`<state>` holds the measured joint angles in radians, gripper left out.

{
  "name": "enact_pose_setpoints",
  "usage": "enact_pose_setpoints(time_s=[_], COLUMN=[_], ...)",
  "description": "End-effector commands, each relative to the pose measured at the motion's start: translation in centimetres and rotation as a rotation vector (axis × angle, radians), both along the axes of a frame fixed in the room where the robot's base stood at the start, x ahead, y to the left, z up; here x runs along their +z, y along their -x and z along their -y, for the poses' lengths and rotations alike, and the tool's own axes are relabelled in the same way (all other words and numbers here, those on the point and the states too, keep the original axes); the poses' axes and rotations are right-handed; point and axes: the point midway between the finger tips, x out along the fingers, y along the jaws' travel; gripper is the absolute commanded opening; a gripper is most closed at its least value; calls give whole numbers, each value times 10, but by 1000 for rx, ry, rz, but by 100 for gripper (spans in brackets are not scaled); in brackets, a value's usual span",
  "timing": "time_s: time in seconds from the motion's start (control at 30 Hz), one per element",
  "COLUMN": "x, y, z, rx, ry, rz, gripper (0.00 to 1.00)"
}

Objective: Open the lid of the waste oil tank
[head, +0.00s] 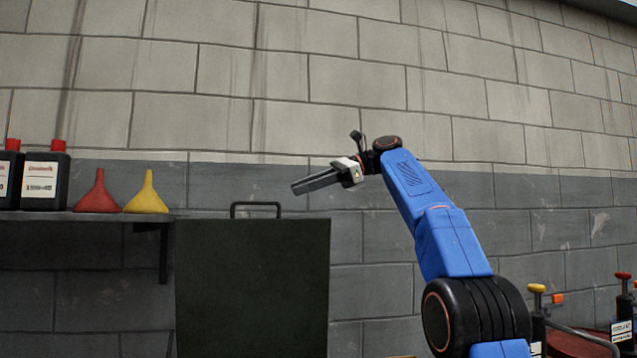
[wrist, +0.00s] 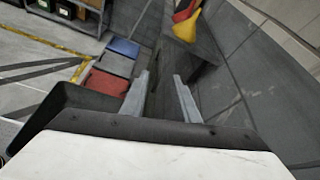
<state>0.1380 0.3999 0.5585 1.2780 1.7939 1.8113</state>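A flat dark green panel (head: 252,285) with a black bar handle (head: 255,204) on its top edge stands upright against the wall in the head view. It looks like the waste oil tank's lid, raised; the tank's body is not visible below the frame. My gripper (head: 297,187) is just above and to the right of the handle, pointing left, apart from it in the picture. In the wrist view my gripper (wrist: 161,75) has its two fingers spread with a gap between them. A dark surface shows behind that gap; I cannot tell if it is the panel. No held thing shows.
A shelf (head: 85,216) at left carries black bottles (head: 45,178), a red funnel (head: 97,194) and a yellow funnel (head: 147,194). Pump-topped containers (head: 622,315) stand at lower right.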

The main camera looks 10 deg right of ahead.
Motion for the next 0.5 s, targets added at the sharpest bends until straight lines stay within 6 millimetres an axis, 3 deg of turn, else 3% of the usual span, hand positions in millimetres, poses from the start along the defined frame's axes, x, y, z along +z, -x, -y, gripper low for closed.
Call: enact_pose_setpoints(time_s=[0.07, 0.2, 0.5], x=[4, 10, 14], y=[0, 2, 4], z=[15, 28, 39], rx=[-4, -1, 0], ry=[1, 1, 1], rz=[0, -1, -1], gripper=[28, 28, 28])
